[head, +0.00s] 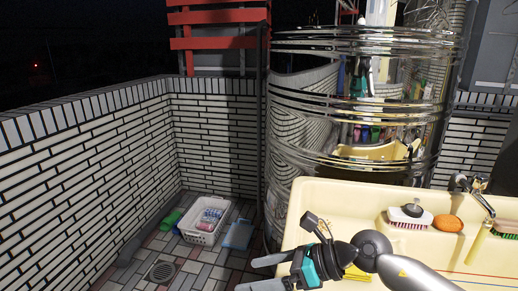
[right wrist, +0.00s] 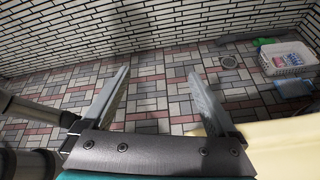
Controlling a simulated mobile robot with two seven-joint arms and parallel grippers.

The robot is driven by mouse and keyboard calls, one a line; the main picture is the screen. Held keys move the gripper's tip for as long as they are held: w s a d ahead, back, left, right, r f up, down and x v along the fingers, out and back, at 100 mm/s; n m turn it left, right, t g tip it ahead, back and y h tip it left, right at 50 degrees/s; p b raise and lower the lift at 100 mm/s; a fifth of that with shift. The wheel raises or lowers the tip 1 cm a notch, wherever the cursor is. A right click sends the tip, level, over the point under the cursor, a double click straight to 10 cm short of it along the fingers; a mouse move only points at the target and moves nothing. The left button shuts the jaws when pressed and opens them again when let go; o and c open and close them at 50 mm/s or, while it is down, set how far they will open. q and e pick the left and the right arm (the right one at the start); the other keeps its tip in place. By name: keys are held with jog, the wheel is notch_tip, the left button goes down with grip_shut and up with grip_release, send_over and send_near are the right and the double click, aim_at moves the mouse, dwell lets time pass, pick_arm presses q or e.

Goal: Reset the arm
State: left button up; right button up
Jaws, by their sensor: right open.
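My right gripper (head: 248,274) reaches in from the right of the head view, over the left edge of a cream sink (head: 325,200). In the right wrist view, its two grey fingers (right wrist: 160,76) are spread wide apart. My left gripper is not in view.
The sink carries a pink-and-white brush (head: 408,220), an orange sponge (head: 447,223) and a tap (head: 467,183). A shiny metal tank (head: 290,115) stands behind. A white basket (head: 205,222) sits on the floor by the brick wall (head: 85,160). Floor left of the sink is mostly clear.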

jog(key=a+r+m+t+y, duration=0.4)
jog(key=r+m+t+y, duration=0.15)
jog(key=r+m, duration=0.3)
jog(key=w+d+r+m+t+h, duration=0.3)
jog(key=d+m+t+h, duration=0.3)
jog(key=m+t, duration=0.55)
jog(key=s+d+f+m+g+h, duration=0.25)
jog(key=d+f+m+h, duration=0.4)
jog(key=m, duration=0.35)
jog(key=s+d+f+m+g+h, duration=0.2)
jog(key=d+f+m+g+h, duration=0.1)
jog(key=d+f+m+h, duration=0.5)
jog(key=s+f+m+g+y, duration=0.1)
jog(key=s+f+m+g, duration=0.4)
jog(key=s, duration=0.5)
jog(key=s+f+m+g+y, duration=0.2)
jog(key=s+f+m+g, duration=0.35)
jog(key=s, duration=0.55)
notch_tip(320, 180, down, 23)
jog(key=s+n+g, duration=0.1)
jog(key=s+n, duration=0.1)
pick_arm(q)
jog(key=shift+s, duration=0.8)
pick_arm(e)
jog(key=s+d+f+g, duration=0.1)
jog(key=s+d+f, duration=0.1)
jog(key=s+f, duration=1.1)
jog(key=shift+s+d+f, duration=0.2)
jog(key=shift+s, duration=0.45)
